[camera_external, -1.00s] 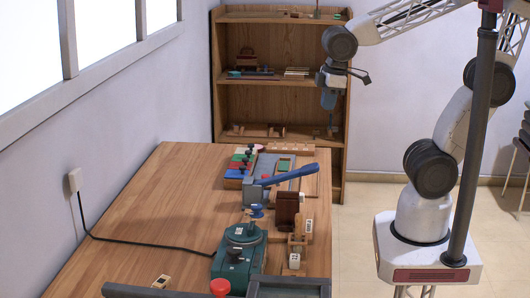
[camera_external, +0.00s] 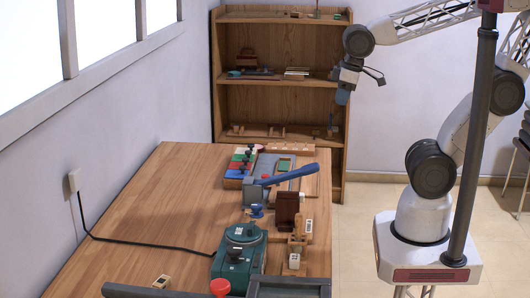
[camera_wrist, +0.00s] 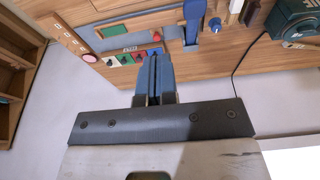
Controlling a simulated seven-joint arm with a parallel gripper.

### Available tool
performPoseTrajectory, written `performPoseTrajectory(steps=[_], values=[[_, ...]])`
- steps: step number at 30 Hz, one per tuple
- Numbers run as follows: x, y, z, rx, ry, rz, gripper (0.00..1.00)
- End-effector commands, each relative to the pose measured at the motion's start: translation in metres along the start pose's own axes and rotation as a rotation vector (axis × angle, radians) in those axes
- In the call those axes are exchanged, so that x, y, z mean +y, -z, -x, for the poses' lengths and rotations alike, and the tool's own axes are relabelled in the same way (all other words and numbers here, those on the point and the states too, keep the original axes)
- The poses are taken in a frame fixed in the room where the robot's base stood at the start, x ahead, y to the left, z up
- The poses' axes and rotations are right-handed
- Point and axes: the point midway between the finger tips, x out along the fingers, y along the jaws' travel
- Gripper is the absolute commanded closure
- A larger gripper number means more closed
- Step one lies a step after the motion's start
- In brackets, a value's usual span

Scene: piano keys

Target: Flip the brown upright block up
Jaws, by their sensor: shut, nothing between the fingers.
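The brown upright block (camera_external: 288,208) stands on the right part of the wooden table, beside a tan wooden piece with a slot. My gripper (camera_external: 343,97) is raised in front of the shelf, to the right of and well above the table, far from the block. In the wrist view my gripper's blue fingers (camera_wrist: 154,72) are together with nothing between them.
A blue lever (camera_external: 288,175) rises behind the block. A green machine (camera_external: 238,252) stands nearer the camera. Coloured keys (camera_external: 241,163) lie at the far end. A wooden shelf (camera_external: 280,97) stands behind the table. The table's left half (camera_external: 150,215) is mostly clear.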

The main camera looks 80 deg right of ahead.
Motion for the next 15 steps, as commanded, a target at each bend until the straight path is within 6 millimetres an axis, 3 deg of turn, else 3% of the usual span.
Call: performPoseTrajectory(steps=[8,15], values=[[-0.007,0.008,-0.002,-0.017,-0.002,0.053,1.00],[-0.028,0.029,-0.010,-0.069,-0.010,0.217,1.00]])
